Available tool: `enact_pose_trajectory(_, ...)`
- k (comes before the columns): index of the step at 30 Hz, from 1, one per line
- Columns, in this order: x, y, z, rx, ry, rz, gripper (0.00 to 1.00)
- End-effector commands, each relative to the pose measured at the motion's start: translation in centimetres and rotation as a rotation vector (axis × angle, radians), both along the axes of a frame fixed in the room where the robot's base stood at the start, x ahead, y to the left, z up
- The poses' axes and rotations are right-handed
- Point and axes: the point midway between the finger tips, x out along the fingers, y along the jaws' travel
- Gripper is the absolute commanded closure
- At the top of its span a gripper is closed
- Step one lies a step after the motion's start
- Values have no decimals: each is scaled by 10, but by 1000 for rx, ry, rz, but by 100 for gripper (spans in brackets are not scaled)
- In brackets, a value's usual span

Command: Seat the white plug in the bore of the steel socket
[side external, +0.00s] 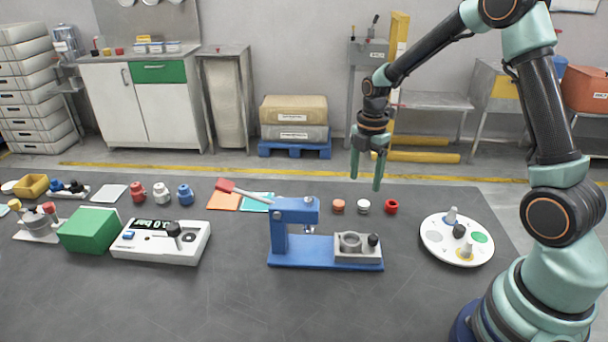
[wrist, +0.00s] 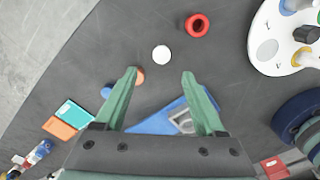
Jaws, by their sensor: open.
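The white plug (side external: 363,206) stands on the dark table behind the blue press, between an orange piece and a red ring. It also shows in the wrist view (wrist: 161,54), just beyond the fingertips. The steel socket (side external: 350,242) is a grey block with a round bore on the blue press base; its bore looks empty in the side view. In the wrist view the socket (wrist: 182,122) is partly hidden by my right finger. My gripper (side external: 366,181) is open and empty, pointing down above the table near the plug; its two fingers (wrist: 160,73) are spread apart.
The blue press (side external: 295,212) has an upright head and a red-handled lever (side external: 225,186). A black knob (side external: 373,240) sits beside the socket. The orange piece (side external: 338,206) and red ring (side external: 391,206) flank the plug. A white round tray (side external: 432,248) stands at the right.

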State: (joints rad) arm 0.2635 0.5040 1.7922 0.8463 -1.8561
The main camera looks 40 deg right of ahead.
Motion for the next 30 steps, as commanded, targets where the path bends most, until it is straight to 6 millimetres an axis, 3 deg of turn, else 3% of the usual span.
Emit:
enact_pose_trajectory(3, -1, 0, -16, 1, 2, -1, 29)
enact_pose_trajectory(11, -2, -2, -35, 1, 3, -2, 29)
enact_pose_trajectory(18, -3, -5, -68, 1, 2, -2, 29)
enact_pose_trajectory(28, -2, -5, -75, 0, -2, -2, 29)
enact_pose_trajectory(29, -2, -5, -75, 0, -1, -2, 36)
enact_pose_trajectory(30, -2, -5, -75, 0, -1, -2, 51)
